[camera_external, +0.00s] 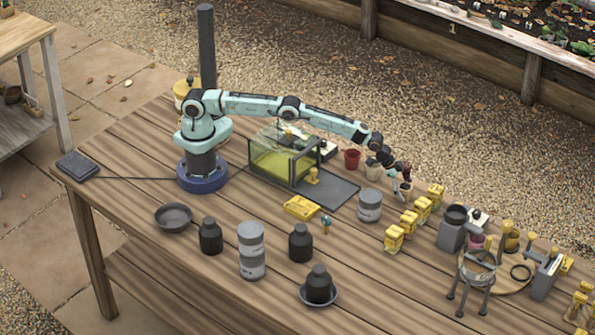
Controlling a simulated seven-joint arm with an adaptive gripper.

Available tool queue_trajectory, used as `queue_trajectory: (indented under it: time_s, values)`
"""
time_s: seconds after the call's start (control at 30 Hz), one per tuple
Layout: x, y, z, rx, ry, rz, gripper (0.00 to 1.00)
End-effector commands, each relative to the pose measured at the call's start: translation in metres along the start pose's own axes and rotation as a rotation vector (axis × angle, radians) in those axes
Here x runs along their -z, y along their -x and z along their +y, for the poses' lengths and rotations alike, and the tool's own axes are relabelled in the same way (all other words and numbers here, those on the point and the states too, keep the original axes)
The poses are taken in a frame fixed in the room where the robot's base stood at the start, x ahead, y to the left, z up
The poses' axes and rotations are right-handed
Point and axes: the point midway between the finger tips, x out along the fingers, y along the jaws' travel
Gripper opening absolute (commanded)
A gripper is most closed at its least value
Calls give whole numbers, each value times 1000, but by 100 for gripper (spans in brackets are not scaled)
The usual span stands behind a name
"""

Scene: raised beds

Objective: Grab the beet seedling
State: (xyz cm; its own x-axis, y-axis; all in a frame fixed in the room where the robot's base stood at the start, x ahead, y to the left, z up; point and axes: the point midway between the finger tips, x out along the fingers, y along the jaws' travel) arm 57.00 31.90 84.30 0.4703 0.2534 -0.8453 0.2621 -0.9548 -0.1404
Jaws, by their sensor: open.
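My gripper (398,180) is open at the end of my outstretched arm, pointing down over the far side of the wooden table. Directly under and beside it is a small pale pot (405,189), partly hidden by the fingers. Small reddish and bluish bits show around the fingers, too small to tell apart from the gripper itself. I cannot clearly make out the beet seedling. A red pot (352,159) and a cream pot (373,171) stand in a row to the left of the gripper. I cannot tell whether the fingers touch anything.
A glass-sided tank (285,160) and dark mat (330,190) lie left of the gripper. A grey tin (369,205) and several yellow blocks (409,222) stand nearby in front. Dark jars, a tripod stand (476,275) and a pink pot (477,242) stand further out.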

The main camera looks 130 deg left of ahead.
Motion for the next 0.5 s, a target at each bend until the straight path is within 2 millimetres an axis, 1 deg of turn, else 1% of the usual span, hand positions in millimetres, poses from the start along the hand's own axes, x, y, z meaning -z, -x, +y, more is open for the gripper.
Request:
queue_trajectory:
  time_s: [0.1,0.13,0.17,0.2,0.27,0.3,0.33,0.5]
  values:
    - [0,0,0,0,0,0,81]
    - [0,0,0,0,0,0,75]
    - [0,0,0,0,0,0,66]
    - [0,0,0,0,0,0,53]
    - [0,0,0,0,0,0,34]
    - [0,0,0,0,0,0,22]
    - [0,0,0,0,0,0,12]
    - [0,0,0,0,0,0,12]
